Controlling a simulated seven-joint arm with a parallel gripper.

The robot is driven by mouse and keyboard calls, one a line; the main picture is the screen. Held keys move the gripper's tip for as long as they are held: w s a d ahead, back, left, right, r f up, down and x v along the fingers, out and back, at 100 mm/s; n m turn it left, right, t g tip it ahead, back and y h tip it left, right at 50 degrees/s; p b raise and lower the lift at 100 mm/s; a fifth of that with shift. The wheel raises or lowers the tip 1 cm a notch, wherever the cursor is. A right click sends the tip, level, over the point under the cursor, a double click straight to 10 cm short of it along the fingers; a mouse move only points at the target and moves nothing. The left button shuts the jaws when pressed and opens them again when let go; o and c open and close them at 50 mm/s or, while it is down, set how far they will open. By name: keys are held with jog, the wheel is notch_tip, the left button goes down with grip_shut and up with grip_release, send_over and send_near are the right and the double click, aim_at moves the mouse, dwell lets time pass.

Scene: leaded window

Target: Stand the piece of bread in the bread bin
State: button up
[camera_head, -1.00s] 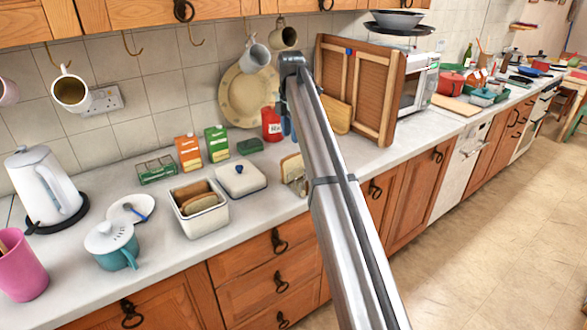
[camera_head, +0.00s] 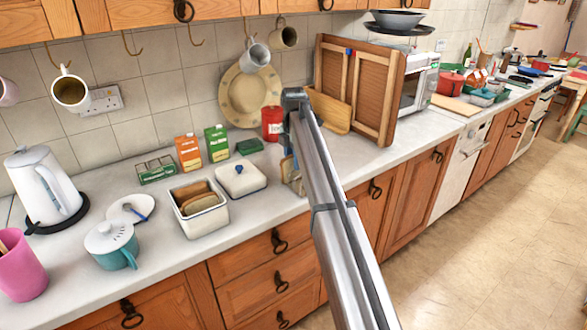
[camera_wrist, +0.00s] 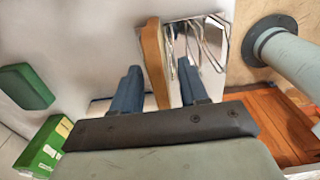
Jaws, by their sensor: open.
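The piece of bread (camera_wrist: 155,62) stands edge-on in the wire rack (camera_wrist: 196,42) in the wrist view. In the head view only a sliver of it (camera_head: 286,168) shows beside my arm. My gripper (camera_wrist: 160,85) is open, with one blue finger on each side of the bread and gaps visible between. Whether either finger touches it I cannot tell. The bread bin (camera_head: 205,222) is a white open box on the counter, left of the gripper, with brown slices standing inside.
The bin's white lid (camera_head: 240,181) lies on the counter between bin and rack. Behind stand an orange carton (camera_head: 188,153), a green carton (camera_head: 217,144), a small green packet (camera_head: 249,147) and a red tin (camera_head: 271,124). A teal pot (camera_head: 111,245) is left of the bin.

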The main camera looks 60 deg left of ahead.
jog(key=shift+c, duration=0.2)
grip_shut()
jog(key=shift+r, duration=0.15)
